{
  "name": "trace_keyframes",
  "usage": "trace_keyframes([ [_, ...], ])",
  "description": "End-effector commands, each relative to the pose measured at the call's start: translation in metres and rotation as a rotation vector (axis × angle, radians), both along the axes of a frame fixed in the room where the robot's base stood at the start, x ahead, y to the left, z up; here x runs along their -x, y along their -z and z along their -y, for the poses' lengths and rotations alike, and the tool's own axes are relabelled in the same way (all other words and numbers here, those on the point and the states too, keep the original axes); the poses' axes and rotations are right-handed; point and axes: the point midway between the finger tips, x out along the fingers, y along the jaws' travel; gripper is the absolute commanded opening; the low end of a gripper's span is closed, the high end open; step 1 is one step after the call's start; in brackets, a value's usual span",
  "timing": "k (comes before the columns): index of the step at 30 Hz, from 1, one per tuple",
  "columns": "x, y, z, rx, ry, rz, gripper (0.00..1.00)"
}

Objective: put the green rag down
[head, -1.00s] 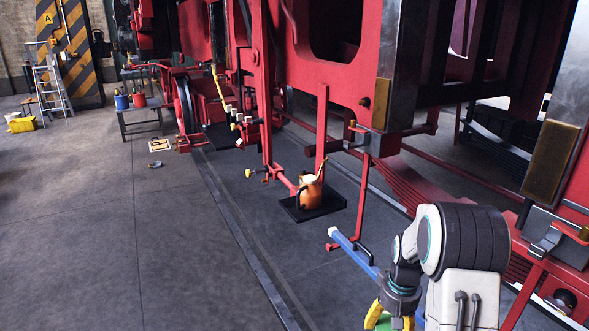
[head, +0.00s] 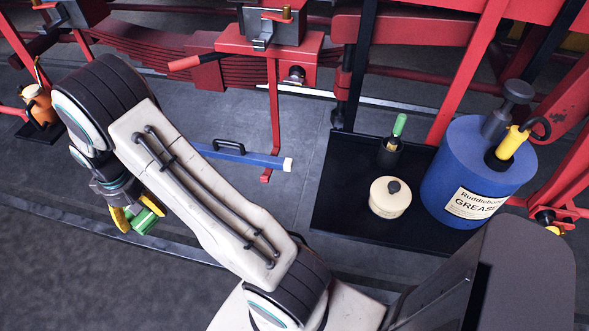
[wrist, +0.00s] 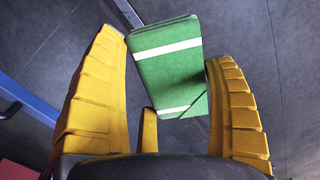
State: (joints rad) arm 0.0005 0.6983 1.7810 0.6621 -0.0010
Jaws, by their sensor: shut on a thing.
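The green rag (wrist: 172,75), folded with white stripes, is between the yellow fingers of my gripper (wrist: 165,95) in the wrist view. In the head view, my gripper (head: 134,219) is at the left, shut on the green rag (head: 148,218), which shows only as a small green piece. The rag is held off the grey floor. The wrist view shows floor behind it. Part of the rag's near end is hidden by the gripper.
A black tray (head: 330,215) at the right holds a blue grease drum (head: 461,172), a cream pot (head: 390,197) and a dark holder with a green handle (head: 393,145). A blue bar (head: 245,157) lies near a red post. An orange can (head: 41,108) stands far left. Floor at lower left is clear.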

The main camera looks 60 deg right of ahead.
Motion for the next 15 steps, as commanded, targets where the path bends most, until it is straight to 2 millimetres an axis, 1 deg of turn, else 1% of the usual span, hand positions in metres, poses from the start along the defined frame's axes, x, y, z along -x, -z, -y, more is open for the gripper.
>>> trace_keyframes([
  [2, 0.0, -0.001, 0.005, 0.0, 0.003, 0.001, 0.54],
  [4, 0.001, -0.003, 0.015, 0.0, 0.007, 0.001, 0.54],
  [5, 0.002, -0.004, 0.021, 0.0, 0.009, 0.002, 0.54],
  [8, 0.006, -0.01, 0.048, 0.001, 0.016, 0.005, 0.54],
  [11, 0.015, -0.018, 0.085, 0.001, 0.022, 0.007, 0.54],
  [12, 0.021, -0.022, 0.101, 0.002, 0.025, 0.008, 0.54],
  [14, 0.031, -0.028, 0.126, 0.003, 0.029, 0.008, 0.54],
  [15, 0.039, -0.032, 0.143, 0.003, 0.032, 0.01, 0.54],
])
